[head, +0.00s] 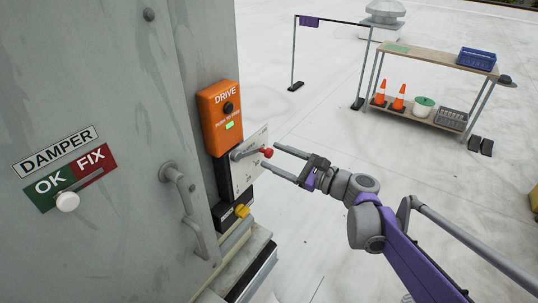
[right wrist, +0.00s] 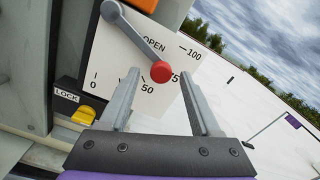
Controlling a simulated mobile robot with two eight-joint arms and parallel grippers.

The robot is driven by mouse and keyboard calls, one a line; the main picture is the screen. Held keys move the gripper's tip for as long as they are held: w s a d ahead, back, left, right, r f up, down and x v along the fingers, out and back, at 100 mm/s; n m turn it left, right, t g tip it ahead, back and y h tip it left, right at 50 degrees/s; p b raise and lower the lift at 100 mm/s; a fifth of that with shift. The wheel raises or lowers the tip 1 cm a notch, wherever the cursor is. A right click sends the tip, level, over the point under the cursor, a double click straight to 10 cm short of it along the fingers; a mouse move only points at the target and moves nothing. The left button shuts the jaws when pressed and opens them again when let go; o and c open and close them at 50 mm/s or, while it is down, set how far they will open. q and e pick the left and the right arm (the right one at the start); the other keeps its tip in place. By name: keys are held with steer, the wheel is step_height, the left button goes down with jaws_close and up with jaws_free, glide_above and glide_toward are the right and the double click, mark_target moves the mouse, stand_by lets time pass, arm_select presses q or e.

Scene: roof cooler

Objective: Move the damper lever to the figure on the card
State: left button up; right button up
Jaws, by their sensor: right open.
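The damper lever (head: 247,154) is a grey arm with a red knob (head: 267,152), on a white scale plate (head: 246,175) fixed to the grey cabinet. In the right wrist view, the lever (right wrist: 133,38) slants down to the right, and its red knob (right wrist: 161,71) lies by the 75 mark, partly covering it. The scale plate (right wrist: 188,71) also reads 0, 50, 100 and OPEN. My right gripper (head: 269,156) is open, its fingertips close to the knob; in the wrist view the knob appears between the fingers (right wrist: 158,75). Contact cannot be told. I see no card with a figure. My left gripper is out of view.
An orange DRIVE box (head: 217,117) sits above the plate, and a yellow LOCK knob (head: 242,211) below it. A DAMPER OK/FIX sign (head: 96,168) and a door handle (head: 184,200) are on the cabinet. A shelf bench (head: 436,59) stands far off; the roof between is clear.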

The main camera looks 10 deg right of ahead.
steer(key=v, duration=0.8)
steer(key=shift+b, duration=0.35)
steer(key=s+a+f+n+g+h, duration=0.3)
steer(key=s+a+f+n, duration=0.15)
steer(key=s+f, duration=0.2)
steer(key=s+a+f+n+g+h, duration=0.2)
steer(key=s+a+f+n+g, duration=0.1)
steer(key=s+f+n, duration=0.3)
steer(key=s+d+f+n+g+h, duration=0.1)
steer(key=s+d+f+n+h, duration=0.5)
steer(key=s+f+n, duration=0.3)
steer(key=s+n+h, duration=0.1)
steer(key=n, duration=0.2)
steer(key=shift+f+h, duration=0.15)
steer(key=shift+h, duration=0.25)
